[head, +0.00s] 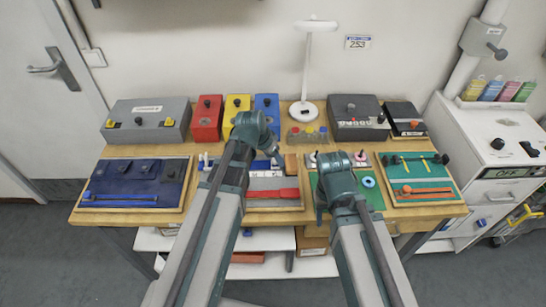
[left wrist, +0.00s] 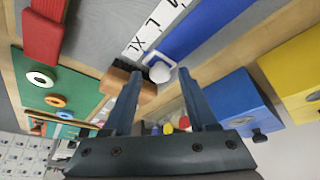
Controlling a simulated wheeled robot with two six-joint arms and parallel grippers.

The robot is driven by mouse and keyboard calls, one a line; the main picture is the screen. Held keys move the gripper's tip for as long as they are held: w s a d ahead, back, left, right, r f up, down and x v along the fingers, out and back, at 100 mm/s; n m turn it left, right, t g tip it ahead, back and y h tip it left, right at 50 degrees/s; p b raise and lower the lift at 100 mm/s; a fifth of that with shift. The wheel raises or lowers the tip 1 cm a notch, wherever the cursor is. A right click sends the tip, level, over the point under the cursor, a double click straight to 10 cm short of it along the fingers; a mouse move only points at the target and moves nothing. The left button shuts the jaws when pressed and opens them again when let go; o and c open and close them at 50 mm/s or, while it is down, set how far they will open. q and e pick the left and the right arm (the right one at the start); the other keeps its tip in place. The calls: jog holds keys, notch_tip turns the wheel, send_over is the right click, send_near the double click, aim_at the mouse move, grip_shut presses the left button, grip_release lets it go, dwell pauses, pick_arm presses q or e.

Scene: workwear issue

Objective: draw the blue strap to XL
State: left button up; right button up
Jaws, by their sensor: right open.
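The blue strap (left wrist: 207,27) lies on a grey board beside a white size strip (left wrist: 150,28) on which XL and L can be read. A pale square buckle with a round white knob (left wrist: 159,72) is at the strap's end, near the XL mark. My left gripper (left wrist: 159,77) is open, its two fingers apart on either side of the knob; contact cannot be told. In the head view my left gripper (head: 268,150) hides most of the strap; a bit of blue (head: 205,160) shows to its left. My right gripper (head: 337,165) is open above the green board.
A red strap (head: 272,193) lies in front on the same board. The green board (head: 370,195) with rings is to the right. Red (head: 207,120), yellow (head: 236,108) and blue (head: 267,105) boxes stand behind. A white lamp (head: 304,110) stands at the back.

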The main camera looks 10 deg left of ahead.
pick_arm(q)
jog(key=shift+r, duration=0.1)
jog(key=p+v, duration=1.2)
jog(key=v, duration=0.1)
jog(key=shift+r+p, duration=0.3)
jog(key=shift+p, duration=0.1)
jog(key=shift+s, duration=0.15)
jog(key=s+d+f+n+g+y+b, duration=0.2)
jog(key=s+d+f+g+y+b, duration=0.1)
jog(key=s+d, duration=0.7)
jog(key=s+f+g+b, duration=0.1)
jog(key=s+f, duration=0.1)
jog(key=s, duration=0.1)
jog(key=shift+s+f+n+y, duration=0.2)
jog(key=shift+s+n+y, duration=0.1)
jog(key=shift+y, duration=0.1)
dwell(0.4)
